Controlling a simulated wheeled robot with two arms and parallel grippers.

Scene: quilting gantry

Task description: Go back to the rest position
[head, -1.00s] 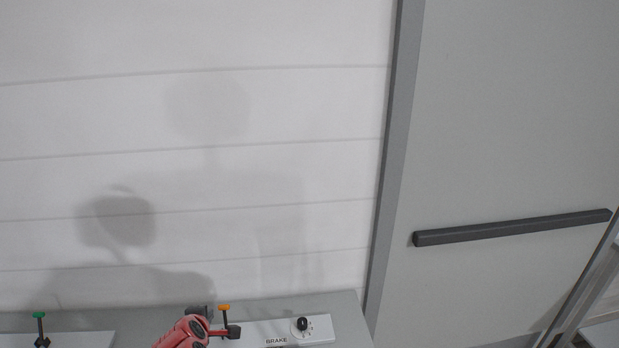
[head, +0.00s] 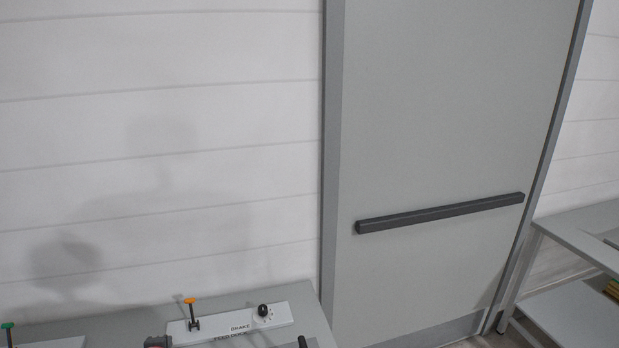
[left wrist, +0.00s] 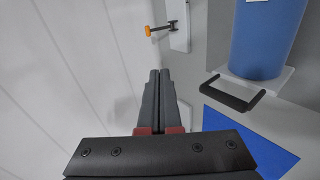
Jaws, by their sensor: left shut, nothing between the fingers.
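My left gripper (left wrist: 160,76) is seen from behind in the left wrist view. Its two dark fingers lie together, with nothing between them. In the head view only a small dark part of my left arm or gripper (head: 157,341) shows at the bottom edge, beside the brake panel. The white panel marked BRAKE (head: 241,323) carries an orange-topped lever (head: 190,313) and a black knob (head: 263,311). The orange-topped lever (left wrist: 160,28) also shows in the left wrist view, apart from the fingertips. My right gripper is not in view.
A grey door with a dark push bar (head: 440,213) stands beyond the grey bench (head: 235,300). A grey table (head: 585,230) stands at the right. The left wrist view shows a blue cylinder (left wrist: 264,40), a black handle (left wrist: 234,96) and a blue mat (left wrist: 250,142).

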